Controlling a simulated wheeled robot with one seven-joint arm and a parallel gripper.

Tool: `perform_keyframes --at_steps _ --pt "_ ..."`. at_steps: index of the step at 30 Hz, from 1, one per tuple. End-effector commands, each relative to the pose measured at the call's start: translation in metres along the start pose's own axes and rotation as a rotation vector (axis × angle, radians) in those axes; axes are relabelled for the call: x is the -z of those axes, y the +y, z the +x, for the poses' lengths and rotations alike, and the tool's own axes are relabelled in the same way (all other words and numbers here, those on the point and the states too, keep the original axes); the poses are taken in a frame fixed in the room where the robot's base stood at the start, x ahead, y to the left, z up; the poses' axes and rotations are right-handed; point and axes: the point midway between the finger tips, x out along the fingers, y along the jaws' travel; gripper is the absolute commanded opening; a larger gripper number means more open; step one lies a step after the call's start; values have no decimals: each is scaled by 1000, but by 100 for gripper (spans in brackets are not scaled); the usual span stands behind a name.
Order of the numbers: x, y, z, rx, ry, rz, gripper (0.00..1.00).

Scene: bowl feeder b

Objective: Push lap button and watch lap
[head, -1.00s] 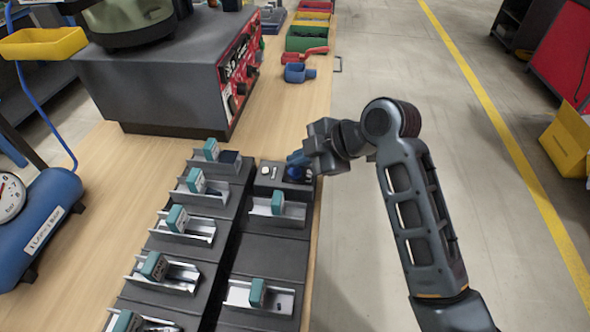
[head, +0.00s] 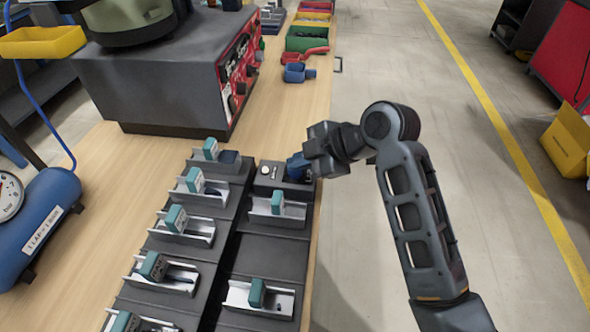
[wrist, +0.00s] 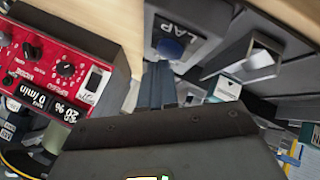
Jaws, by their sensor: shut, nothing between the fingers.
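The lap button is a dark blue round cap (wrist: 171,48) on a dark panel marked "LAP" in the wrist view. It sits just beyond my fingertips in that picture, and whether they touch it I cannot tell. In the head view its small dark box (head: 268,180) is at the far end of the right row, and my gripper covers part of it. My gripper (head: 298,166) has its blue fingers over this box. In the wrist view the gripper (wrist: 159,84) is shut and empty. The dark green bowl (head: 130,22) on the grey feeder housing is cut by the top edge.
The grey feeder housing (head: 150,85) with a red control panel (head: 240,62) stands behind the box. Two rows of metal tracks with teal blocks (head: 176,218) fill the near bench. A blue tank (head: 45,225) is at left.

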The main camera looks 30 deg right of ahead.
Motion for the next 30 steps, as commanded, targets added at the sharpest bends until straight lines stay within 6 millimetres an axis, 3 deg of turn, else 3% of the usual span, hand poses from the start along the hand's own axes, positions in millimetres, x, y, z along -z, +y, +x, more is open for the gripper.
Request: perform_keyframes --at_steps 30 --pt "-5 -5 6 1 0 0 0"
